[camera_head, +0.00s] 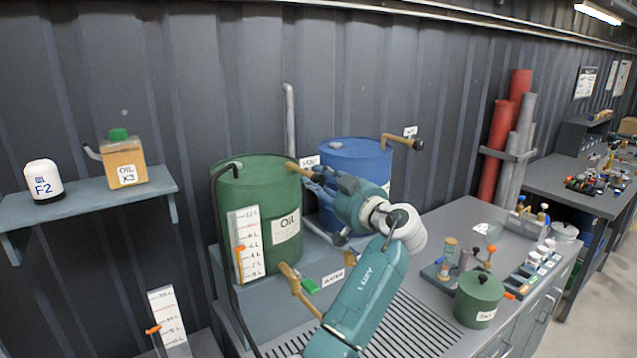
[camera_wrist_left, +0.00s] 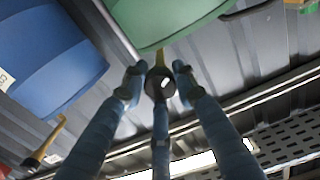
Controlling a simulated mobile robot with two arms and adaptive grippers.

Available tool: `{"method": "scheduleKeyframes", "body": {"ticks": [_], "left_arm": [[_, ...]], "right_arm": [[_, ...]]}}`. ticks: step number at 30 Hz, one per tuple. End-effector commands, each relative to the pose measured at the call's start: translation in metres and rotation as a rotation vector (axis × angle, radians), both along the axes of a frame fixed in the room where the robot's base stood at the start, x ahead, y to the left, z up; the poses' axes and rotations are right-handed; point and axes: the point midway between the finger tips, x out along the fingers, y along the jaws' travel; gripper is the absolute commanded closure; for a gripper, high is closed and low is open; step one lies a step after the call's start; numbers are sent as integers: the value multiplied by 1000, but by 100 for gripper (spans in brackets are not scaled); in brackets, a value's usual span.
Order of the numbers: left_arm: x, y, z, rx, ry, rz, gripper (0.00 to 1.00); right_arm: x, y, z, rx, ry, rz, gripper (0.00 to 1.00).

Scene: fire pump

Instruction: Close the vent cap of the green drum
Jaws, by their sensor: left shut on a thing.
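The green drum (camera_head: 257,210), labelled OIL, stands on a grey step by the wall. Its brass vent (camera_head: 296,169) sticks out to the right near the rim, beside a small VENT sign (camera_head: 309,161). My left gripper (camera_head: 314,176) reaches the vent from the right. In the left wrist view the drum (camera_wrist_left: 165,18) is at the top. There the fingers of my left gripper (camera_wrist_left: 158,82) are around the dark round vent cap (camera_wrist_left: 160,87) and shut on it. The head view hides most of the cap behind the fingers. My right gripper is out of view.
A blue drum (camera_head: 357,160) with its own brass vent (camera_head: 400,142) stands close behind my left gripper. A black hose (camera_head: 222,235) runs down the green drum's left side. A brass tap (camera_head: 298,290) is low in front. The workbench at right holds a green pot (camera_head: 478,300).

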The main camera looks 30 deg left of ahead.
Motion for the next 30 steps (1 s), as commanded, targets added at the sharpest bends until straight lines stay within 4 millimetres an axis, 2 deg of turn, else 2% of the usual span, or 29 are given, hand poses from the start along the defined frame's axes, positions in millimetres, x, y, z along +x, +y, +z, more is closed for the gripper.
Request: {"method": "scheduleKeyframes", "body": {"ticks": [8,15,30], "left_arm": [[0,0,-2,63,149,-1,98],[0,0,-1,147,354,0,98],[1,-1,2,330,794,0,98]], "right_arm": [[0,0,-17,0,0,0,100],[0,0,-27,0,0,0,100],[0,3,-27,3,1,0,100]]}}
